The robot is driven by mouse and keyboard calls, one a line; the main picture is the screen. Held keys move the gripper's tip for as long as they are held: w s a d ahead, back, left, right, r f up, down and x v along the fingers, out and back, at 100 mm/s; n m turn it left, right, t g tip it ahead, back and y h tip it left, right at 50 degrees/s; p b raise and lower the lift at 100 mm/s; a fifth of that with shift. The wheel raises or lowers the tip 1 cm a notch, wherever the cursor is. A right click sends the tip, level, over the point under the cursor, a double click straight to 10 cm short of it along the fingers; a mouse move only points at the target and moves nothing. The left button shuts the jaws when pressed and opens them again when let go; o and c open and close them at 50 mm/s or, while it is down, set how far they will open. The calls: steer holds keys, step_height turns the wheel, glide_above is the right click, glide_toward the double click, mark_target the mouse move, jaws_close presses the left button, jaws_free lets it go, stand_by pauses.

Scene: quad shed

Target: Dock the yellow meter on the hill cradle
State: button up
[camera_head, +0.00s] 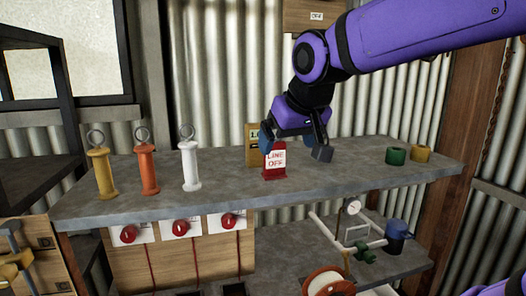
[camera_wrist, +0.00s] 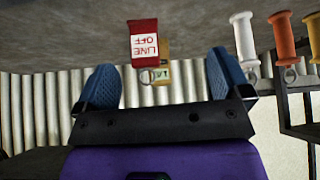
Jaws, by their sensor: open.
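A yellow box with a pale display reading, which looks like the yellow meter (camera_head: 252,154), stands on the grey shelf behind a red block labelled "LINE OFF" (camera_head: 274,171). The block hides part of it. In the wrist view the yellow box (camera_wrist: 161,74) shows only partly, between my fingertips in the picture and beyond the red block (camera_wrist: 143,28). My gripper (camera_head: 294,144) is open and empty, above and just right of the red block in the head view. I cannot pick out the hill cradle.
Yellow (camera_head: 103,174), orange (camera_head: 148,170) and white (camera_head: 190,165) ringed handles stand on the shelf's left. Green (camera_head: 396,155) and yellow (camera_head: 421,153) rolls sit at its right. The shelf (camera_head: 340,180) is clear between. Red knobs and pipework are below.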

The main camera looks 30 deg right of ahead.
steer(key=m+t+h, duration=0.1)
steer(key=m+t, duration=0.1)
glide_toward(257, 124)
steer(key=w+f, duration=0.1)
steer(key=w, duration=0.2)
steer(key=x, duration=0.5)
steer(key=shift+s+d+f, duration=0.1)
steer(key=shift+s+d, duration=0.05)
steer(key=shift+d, duration=0.2)
steer(key=shift+s+f+x, duration=0.1)
steer(key=shift+x, duration=1.35)
steer(key=shift+s+f+x, duration=0.15)
steer(key=shift+x, duration=1.25)
steer(key=shift+r, duration=0.1)
steer(key=c, duration=1.2)
